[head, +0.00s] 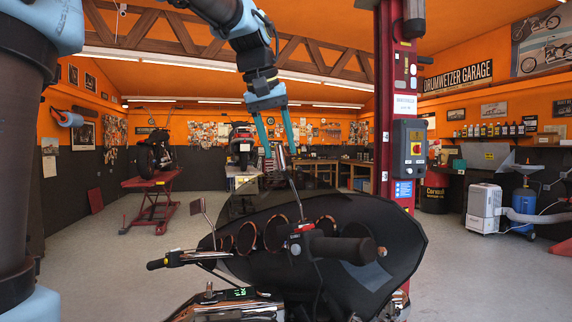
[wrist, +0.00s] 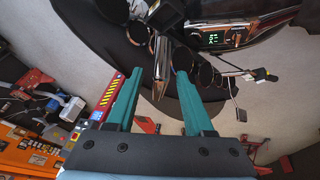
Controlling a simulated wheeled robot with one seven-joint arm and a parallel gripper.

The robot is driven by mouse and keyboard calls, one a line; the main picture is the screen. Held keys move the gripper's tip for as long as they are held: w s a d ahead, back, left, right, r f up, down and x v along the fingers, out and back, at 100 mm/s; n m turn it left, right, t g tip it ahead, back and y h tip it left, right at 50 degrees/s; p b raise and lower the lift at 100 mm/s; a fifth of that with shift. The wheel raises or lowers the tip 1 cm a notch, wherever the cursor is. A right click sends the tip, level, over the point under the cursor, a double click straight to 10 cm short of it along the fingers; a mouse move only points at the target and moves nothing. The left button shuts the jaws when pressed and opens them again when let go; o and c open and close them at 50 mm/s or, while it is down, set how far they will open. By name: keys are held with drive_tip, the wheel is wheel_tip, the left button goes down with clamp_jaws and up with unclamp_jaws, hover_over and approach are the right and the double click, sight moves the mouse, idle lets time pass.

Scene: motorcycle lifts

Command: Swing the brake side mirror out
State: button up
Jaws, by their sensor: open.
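The motorcycle's dark cockpit with round gauges faces me in the head view. The mirror on the right handlebar (head: 281,157) rises on a thin stem beside the right grip (head: 345,250). It looks narrow, nearly edge-on. My gripper (head: 279,152) reaches down from above, open, with its two teal fingers on either side of the mirror's upper end. In the wrist view the mirror (wrist: 160,57) points in between the open fingertips of my gripper (wrist: 160,75), with gaps on both sides. Contact does not show. The other mirror (head: 200,206) stands at the left handlebar.
A red lift post (head: 393,120) with a control box (head: 410,147) stands close behind and right of the mirror. The windscreen (head: 245,200) lies just left of the stem. A red lift (head: 155,200) stands far left. The floor at left is clear.

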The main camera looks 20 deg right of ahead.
sight(288, 177)
drive_tip(key=p+x, duration=0.1)
drive_tip(key=x, duration=0.4)
drive_tip(key=shift+d+f, duration=0.1)
drive_tip(key=shift+f, duration=0.2)
drive_tip(key=shift+c, duration=0.3)
clamp_jaws()
idle(0.8)
